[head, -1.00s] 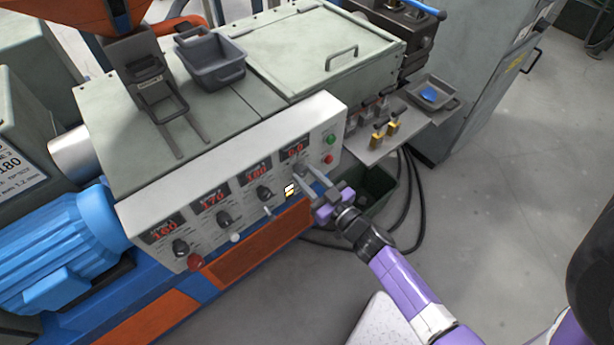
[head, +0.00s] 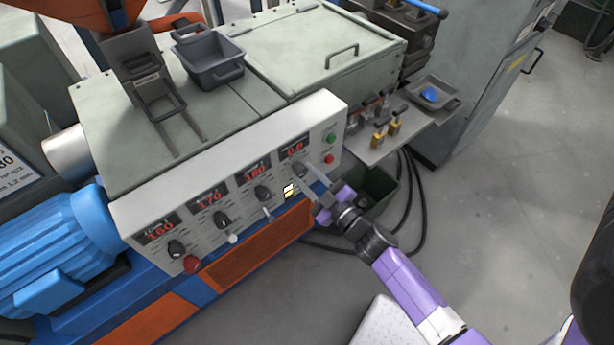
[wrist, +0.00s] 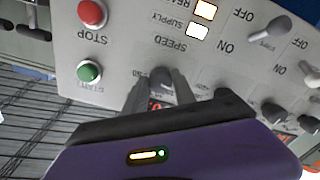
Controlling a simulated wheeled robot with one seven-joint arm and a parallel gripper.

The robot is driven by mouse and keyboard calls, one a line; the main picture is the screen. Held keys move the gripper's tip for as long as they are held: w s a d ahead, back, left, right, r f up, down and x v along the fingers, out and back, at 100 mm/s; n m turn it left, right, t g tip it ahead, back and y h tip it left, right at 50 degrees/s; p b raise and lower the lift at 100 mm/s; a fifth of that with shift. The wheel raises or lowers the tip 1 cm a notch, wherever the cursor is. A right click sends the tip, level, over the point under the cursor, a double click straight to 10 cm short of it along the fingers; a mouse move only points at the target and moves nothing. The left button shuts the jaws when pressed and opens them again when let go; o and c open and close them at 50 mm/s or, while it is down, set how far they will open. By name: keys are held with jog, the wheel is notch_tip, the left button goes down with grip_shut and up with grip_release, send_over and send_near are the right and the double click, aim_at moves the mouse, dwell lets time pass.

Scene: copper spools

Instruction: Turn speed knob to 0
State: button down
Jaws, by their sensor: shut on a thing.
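The speed knob is the black knob at the right end of the white control panel (head: 225,235). In the wrist view the speed knob (wrist: 161,77) sits under the SPEED label, between my two fingers. My gripper (head: 305,174) is at the panel face, shut on the knob; it also shows in the wrist view (wrist: 160,85). The speed display (head: 295,146) above the knob reads 0.0 in red. In the wrist view the fingers and gripper body partly hide this display.
Green (head: 331,138) and red (head: 329,159) buttons lie right of the knob. Three other black knobs sit to the left under displays of 160, 170 and 180. A red stop knob (head: 192,264) is at lower left. A shelf with brass-coloured parts (head: 377,140) stands at right.

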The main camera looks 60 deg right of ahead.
dwell(0.3)
jog(key=c, duration=1)
grip_release()
jog(key=shift+s, duration=0.15)
jog(key=b+v, duration=0.1)
jog(key=v, duration=0.6)
jog(key=shift+s+a, duration=0.15)
jog(key=shift+s, duration=0.1)
